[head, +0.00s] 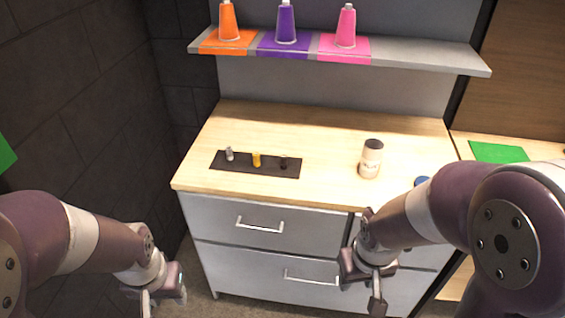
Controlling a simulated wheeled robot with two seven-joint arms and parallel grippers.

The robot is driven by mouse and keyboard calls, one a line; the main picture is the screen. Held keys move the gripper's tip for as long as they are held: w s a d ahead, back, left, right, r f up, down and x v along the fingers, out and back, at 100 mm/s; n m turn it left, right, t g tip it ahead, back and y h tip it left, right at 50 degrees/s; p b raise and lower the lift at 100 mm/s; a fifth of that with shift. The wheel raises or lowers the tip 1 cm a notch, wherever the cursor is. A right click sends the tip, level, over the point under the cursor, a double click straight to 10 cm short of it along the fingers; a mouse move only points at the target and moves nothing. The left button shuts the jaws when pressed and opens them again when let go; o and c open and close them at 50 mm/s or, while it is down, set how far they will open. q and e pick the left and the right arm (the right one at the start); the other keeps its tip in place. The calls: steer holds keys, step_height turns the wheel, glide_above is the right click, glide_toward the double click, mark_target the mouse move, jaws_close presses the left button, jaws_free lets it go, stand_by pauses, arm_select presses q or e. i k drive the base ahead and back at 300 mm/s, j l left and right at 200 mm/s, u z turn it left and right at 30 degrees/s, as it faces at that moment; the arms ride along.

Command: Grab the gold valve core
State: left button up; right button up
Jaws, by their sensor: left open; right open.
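The gold valve core (257,160) stands upright on a black mat (222,166) on the wooden counter. A silver valve core (229,154) stands to its left and a dark one (283,161) to its right on the same mat. My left gripper (165,300) is low at the bottom left, in front of and below the counter, open and empty. My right gripper (365,283) is in front of the drawers, below the counter top and right of the mat, open and empty. Neither gripper touches a valve core.
A cream cylinder with a dark top (371,158) stands on the counter (325,130) right of the mat. A blue object (421,181) is partly hidden by my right arm. Orange, purple and pink cones stand on the shelf (420,58) above. Drawers (262,222) are below the counter.

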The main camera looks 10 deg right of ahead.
mark_target(256, 157)
steer(key=i+j+z, duration=0.1)
steer(key=z, duration=0.75)
steer(key=i+j+z, duration=0.25)
steer(key=j, duration=0.4)
steer(key=j+z, duration=0.25)
steer(key=j, duration=0.4)
steer(key=i+j+z, duration=0.1)
steer(key=j+z, duration=0.2)
steer(key=j, duration=0.4)
